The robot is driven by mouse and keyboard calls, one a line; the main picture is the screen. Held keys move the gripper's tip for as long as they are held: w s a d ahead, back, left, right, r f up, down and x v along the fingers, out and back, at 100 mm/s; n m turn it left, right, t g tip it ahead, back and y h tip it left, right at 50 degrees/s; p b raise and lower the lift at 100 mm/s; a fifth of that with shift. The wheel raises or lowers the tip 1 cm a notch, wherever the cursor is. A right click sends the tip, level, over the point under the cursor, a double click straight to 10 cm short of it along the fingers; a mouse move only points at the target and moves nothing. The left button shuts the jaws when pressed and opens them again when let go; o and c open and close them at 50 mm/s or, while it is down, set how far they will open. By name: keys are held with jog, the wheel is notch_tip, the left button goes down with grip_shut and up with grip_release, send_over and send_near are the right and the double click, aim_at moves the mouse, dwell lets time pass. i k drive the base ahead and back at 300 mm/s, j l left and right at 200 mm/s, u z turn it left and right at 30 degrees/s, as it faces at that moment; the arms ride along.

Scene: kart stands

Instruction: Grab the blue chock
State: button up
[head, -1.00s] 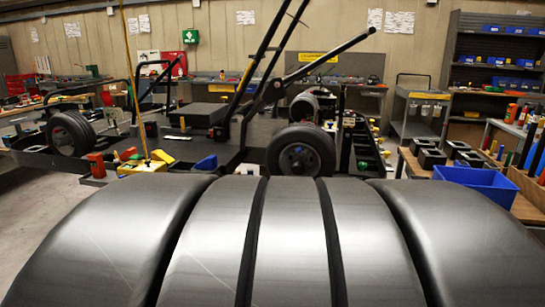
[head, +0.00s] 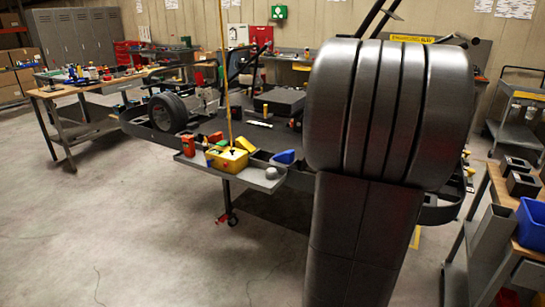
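A small blue wedge that looks like the blue chock (head: 285,156) sits at the right part of a grey shelf (head: 207,167) on the near side of the kart stand. It rests just right of a yellow box (head: 228,159), and its top seems clear. Large dark ribbed links of my own arm fill the right-centre of the head view, right of the chock and apart from it in the picture. My gripper is not in view.
A thin yellow rod (head: 224,70) rises from the box. The floor (head: 130,230) at front left is clear.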

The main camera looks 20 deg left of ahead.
aim_at(287, 157)
jog(key=i+u, duration=0.5)
jog(key=u, duration=0.2)
jog(key=i+l+u, duration=0.1)
jog(key=u, duration=0.25)
jog(key=i+l+u, duration=0.1)
jog(key=i+l, duration=0.3)
jog(key=i, duration=0.15)
jog(key=i+l, duration=0.4)
jog(key=i, duration=0.15)
jog(key=i+u, duration=0.05)
